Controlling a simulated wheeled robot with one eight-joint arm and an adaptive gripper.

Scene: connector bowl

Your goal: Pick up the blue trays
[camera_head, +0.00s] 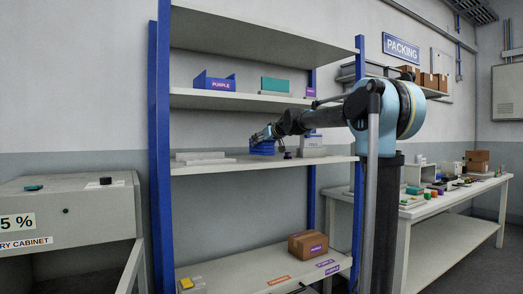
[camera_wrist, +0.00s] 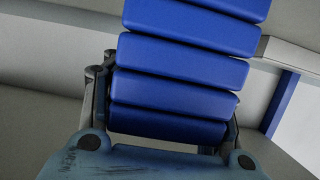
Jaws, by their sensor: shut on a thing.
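A stack of several blue trays (camera_head: 262,148) is on or just above the middle shelf in the head view. The wrist view shows the blue trays (camera_wrist: 180,85) up close, piled one on another and filling the centre. My gripper (camera_head: 263,137) reaches from the right to the stack. In the wrist view my gripper (camera_wrist: 165,125) has a finger on each side of the lower trays and is shut on them. I cannot tell whether the stack touches the shelf. The fingertips are mostly hidden.
The middle shelf (camera_head: 240,166) also holds flat pale pieces (camera_head: 200,156) to the left and a grey stack (camera_head: 312,145) to the right. A small dark object (camera_head: 287,155) stands close by. Above is a blue bin labelled PURPLE (camera_head: 215,82). Blue posts (camera_head: 160,150) frame the shelves.

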